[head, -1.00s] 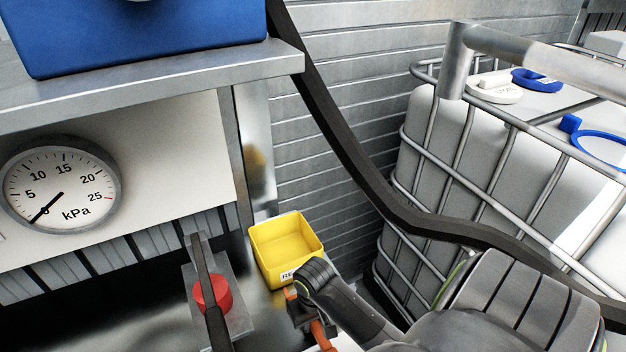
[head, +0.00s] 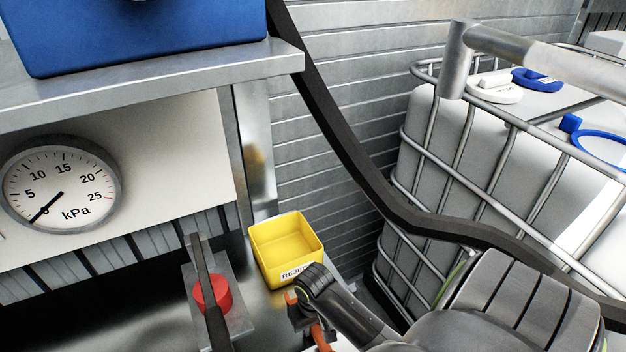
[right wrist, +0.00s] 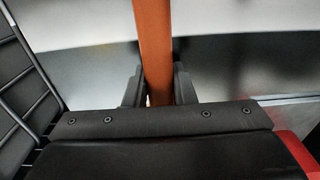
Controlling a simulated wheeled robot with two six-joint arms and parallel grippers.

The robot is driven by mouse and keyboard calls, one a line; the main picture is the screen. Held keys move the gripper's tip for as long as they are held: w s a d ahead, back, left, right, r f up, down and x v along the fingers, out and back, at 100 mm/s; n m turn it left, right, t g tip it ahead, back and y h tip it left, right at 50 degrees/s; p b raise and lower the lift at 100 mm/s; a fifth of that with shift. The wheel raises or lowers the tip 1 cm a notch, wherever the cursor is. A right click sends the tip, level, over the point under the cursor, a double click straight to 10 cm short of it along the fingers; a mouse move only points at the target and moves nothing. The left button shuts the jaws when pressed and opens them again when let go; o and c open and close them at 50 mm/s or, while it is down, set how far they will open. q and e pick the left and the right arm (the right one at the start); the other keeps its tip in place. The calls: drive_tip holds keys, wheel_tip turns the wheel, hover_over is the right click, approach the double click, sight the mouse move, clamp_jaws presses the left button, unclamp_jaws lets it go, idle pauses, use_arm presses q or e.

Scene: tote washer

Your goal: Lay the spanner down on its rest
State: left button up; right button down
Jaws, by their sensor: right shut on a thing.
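The spanner (right wrist: 154,45) shows as an orange bar between the two dark fingers of my right gripper (right wrist: 158,90) in the right wrist view. The gripper is shut on it. In the head view my right gripper (head: 303,312) is just below the yellow bin, and a short orange length of the spanner (head: 320,336) shows beside it. The spanner's ends are hidden or out of frame. I cannot make out its rest in either view. My left gripper is not in view.
A yellow bin (head: 287,243) with a reject label stands just beyond the gripper. Left of it, a red round part (head: 212,292) sits on a grey plate with a dark bar across it. A caged white tank (head: 480,170) stands at right, behind a black hose.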

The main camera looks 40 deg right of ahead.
drive_tip(key=shift+f, duration=0.15)
drive_tip(key=c, duration=0.6)
unclamp_jaws()
drive_tip(key=shift+r+p, duration=0.8)
drive_tip(key=shift+r, duration=0.65)
drive_tip(key=shift+s+r, duration=0.15)
drive_tip(key=shift+r, duration=2.9)
drive_tip(key=shift+a, duration=0.1)
